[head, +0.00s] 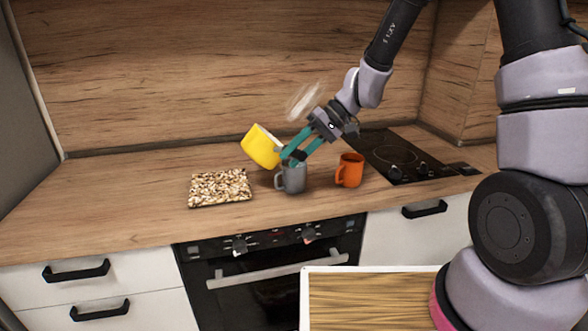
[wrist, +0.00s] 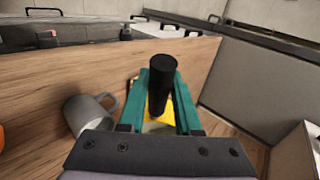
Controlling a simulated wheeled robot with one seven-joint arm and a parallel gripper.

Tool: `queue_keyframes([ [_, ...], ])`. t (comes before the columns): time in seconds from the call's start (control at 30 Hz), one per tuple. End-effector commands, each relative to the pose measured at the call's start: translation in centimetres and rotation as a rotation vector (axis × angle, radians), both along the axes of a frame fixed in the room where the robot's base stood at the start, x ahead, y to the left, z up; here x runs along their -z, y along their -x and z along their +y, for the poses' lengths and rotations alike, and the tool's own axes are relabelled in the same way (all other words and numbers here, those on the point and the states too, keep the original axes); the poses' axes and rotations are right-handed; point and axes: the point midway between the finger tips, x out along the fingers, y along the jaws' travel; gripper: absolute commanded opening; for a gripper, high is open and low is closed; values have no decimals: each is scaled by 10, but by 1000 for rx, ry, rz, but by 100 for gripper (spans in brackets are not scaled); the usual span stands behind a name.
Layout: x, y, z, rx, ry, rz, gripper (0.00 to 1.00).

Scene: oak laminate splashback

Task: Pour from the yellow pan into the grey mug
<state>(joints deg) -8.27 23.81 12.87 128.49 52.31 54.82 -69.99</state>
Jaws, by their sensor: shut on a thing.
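The yellow pan (head: 261,147) is held in the air above the counter, tilted, to the left of and above the grey mug. Its black handle (wrist: 159,84) lies between the teal fingers of my gripper (head: 291,159), which is shut on it. In the wrist view the yellow body (wrist: 167,117) shows only partly behind the handle and fingers. The grey mug (head: 294,181) stands upright on the counter just below my gripper; it also shows in the wrist view (wrist: 92,114). My fingers partly hide its top in the head view. The pan's contents cannot be made out.
An orange mug (head: 350,170) stands right of the grey mug. A speckled board (head: 219,187) lies on the counter at the left. A black hob (head: 398,158) is at the right, and the wooden splashback (head: 200,70) rises behind. The counter's left end is clear.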

Motion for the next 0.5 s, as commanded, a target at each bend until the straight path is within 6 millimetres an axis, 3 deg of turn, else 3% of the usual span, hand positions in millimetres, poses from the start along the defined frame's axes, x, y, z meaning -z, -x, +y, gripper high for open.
queue_keyframes([
  [0.5,0,-2,-2,1,-32,9,0],
])
